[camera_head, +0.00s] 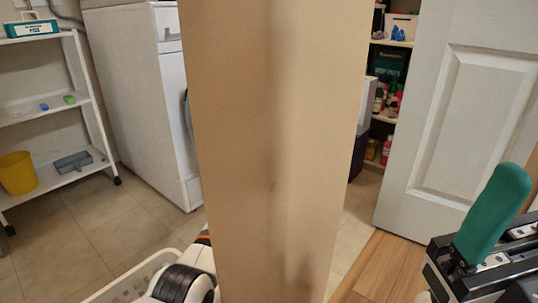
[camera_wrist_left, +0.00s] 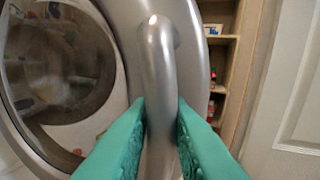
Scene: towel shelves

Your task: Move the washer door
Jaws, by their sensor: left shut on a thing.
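The washer door (camera_wrist_left: 112,20) fills much of the left wrist view, with a silver rim and a dark round window. Its curved metal handle (camera_wrist_left: 158,60) stands upright in the middle. My left gripper (camera_wrist_left: 160,112) has one green finger on each side of the handle and is shut on it. In the head view the left gripper and the handle are hidden behind a wide tan panel (camera_head: 270,140). My right gripper (camera_head: 492,215) is at the right edge of the head view; one green finger shows, and its opening cannot be judged.
A white machine (camera_head: 145,100) and a white shelf cart (camera_head: 60,110) stand at the left. A white basket (camera_head: 125,285) is on the floor near my left arm. A white panelled door (camera_head: 455,120) is at the right. Stocked shelves (camera_head: 385,130) show behind the tan panel.

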